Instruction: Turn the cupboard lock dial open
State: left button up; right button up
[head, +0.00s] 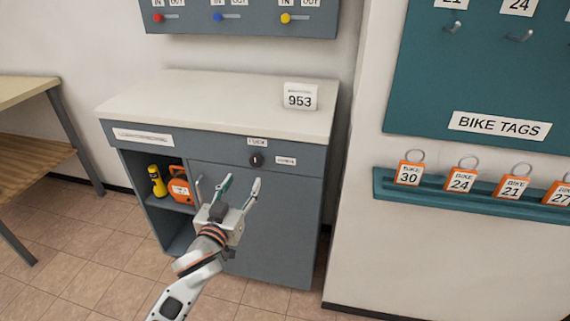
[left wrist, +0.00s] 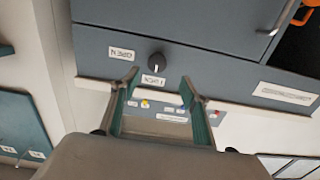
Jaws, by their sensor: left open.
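The dark round lock dial (head: 256,160) is on the front of the grey cupboard (head: 270,220), near its top edge. A LOCK label (head: 257,142) is above it and an OPEN label (head: 286,160) is to its right. The left wrist view, upside down, shows the dial (left wrist: 157,63) with a pale mark on the side toward the LOCK label (left wrist: 152,80). My left gripper (head: 228,183) is open and empty in front of the cupboard, below and left of the dial in the head view. Its fingers (left wrist: 158,78) are apart from the dial. My right gripper is out of view.
An open shelf at the cupboard's left holds a yellow torch (head: 157,181) and an orange case (head: 180,188). A 953 sign (head: 299,97) stands on the cupboard top. A teal rack of bike tags (head: 470,190) is on the right wall.

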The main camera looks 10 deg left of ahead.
aim_at(255, 161)
pick_arm(q)
jog(key=w, duration=0.5)
jog(key=w+b, duration=0.1)
jog(key=w, duration=0.1)
jog(key=shift+w+d+r, duration=0.15)
jog(key=shift+w+d, duration=0.25)
jog(key=shift+w+r, duration=0.1)
jog(key=shift+w, duration=0.5)
jog(key=c, duration=1.1)
